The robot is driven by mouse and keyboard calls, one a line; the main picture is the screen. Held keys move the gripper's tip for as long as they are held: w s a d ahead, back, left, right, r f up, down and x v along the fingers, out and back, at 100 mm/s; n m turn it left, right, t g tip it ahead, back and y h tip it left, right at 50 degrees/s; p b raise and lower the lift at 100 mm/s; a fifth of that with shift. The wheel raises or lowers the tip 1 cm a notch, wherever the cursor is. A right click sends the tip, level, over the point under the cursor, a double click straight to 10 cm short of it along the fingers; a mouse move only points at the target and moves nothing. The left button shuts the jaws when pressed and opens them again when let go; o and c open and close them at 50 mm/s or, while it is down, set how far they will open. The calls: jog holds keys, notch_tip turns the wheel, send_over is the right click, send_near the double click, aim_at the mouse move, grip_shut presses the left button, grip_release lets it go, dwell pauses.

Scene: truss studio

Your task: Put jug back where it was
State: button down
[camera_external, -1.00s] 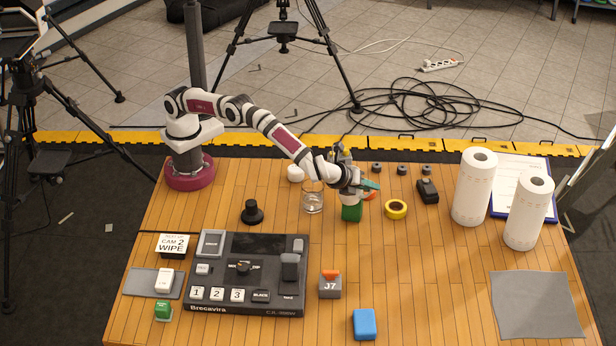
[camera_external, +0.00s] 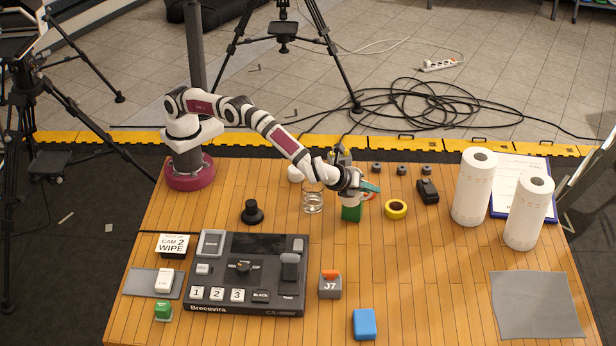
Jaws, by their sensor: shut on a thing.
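My gripper (camera_external: 366,187) is low over the back middle of the table, and its teal fingertip shows at the right. It is shut on a green object (camera_external: 351,214) directly beneath it. The arm and gripper hide the top of this object, so I cannot make out its full shape or be sure it is the jug. A small pale and orange curved part shows just right of it, below the fingertip. A clear glass vessel (camera_external: 312,203) stands upright left of the green object, with the forearm passing above it. I cannot tell if the green object touches the table.
A yellow tape roll (camera_external: 396,209) and a dark device (camera_external: 428,191) lie close to the right. Two paper towel rolls (camera_external: 474,188) stand further right. A black knob (camera_external: 252,212) and the control panel (camera_external: 248,275) are left and front.

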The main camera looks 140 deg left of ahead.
jog(key=w+d+m+t+h, duration=0.2)
jog(key=d+m+t, duration=0.3)
jog(key=d, duration=0.5)
jog(key=w+d+m+t+h, duration=0.25)
jog(key=d+m, duration=0.35)
jog(key=d, duration=0.3)
jog(key=shift+h, duration=0.35)
jog(key=shift+w+a+f, duration=0.7)
jog(key=shift+a+f, duration=1.05)
jog(key=shift+w+a+f, duration=0.65)
jog(key=shift+a+f, duration=1.05)
jog(key=shift+a, duration=0.05)
jog(key=shift+w+a+f, duration=0.7)
jog(key=shift+a+f, duration=1.05)
